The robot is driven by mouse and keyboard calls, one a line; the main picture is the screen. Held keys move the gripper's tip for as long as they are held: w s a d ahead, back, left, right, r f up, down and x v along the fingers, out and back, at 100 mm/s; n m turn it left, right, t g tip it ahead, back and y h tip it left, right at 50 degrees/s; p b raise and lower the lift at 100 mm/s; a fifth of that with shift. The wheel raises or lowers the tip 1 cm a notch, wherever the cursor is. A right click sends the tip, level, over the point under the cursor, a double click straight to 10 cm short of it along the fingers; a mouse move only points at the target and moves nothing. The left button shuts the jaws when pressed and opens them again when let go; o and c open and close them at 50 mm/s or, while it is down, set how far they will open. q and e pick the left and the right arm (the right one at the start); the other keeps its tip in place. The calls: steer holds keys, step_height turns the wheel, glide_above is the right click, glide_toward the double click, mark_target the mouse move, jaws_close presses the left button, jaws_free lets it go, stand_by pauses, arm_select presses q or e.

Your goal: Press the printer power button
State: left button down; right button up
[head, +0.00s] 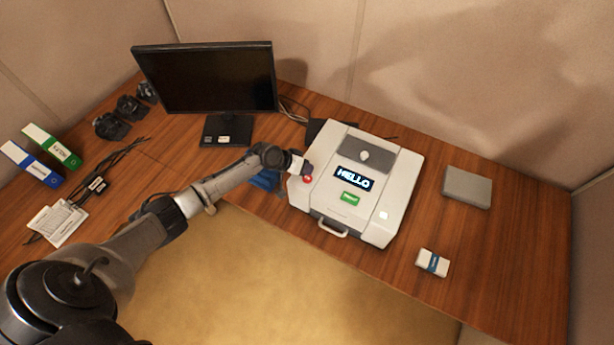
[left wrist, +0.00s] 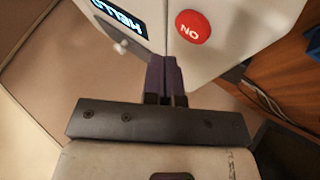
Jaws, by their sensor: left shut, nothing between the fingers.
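The printer (head: 401,190) is a white box on the wooden desk, with a lit screen (head: 354,178) reading "HELLO". My left gripper (head: 304,168) is shut and empty at the printer's left edge, close to the red button. In the left wrist view its fingertips (left wrist: 165,72) are beside the printer's edge; I cannot tell whether they touch it. My right gripper is not in view.
A black monitor (head: 205,80) stands behind left of the printer. A grey box (head: 467,187) and a small white-and-blue pack (head: 432,263) lie to the right. Cables (head: 115,165), papers (head: 58,222) and green and blue boxes (head: 50,146) are at the left.

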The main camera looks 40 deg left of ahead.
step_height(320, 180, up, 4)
steer(key=p, duration=0.4)
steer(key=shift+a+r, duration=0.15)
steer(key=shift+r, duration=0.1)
stand_by(0.7)
stand_by(0.4)
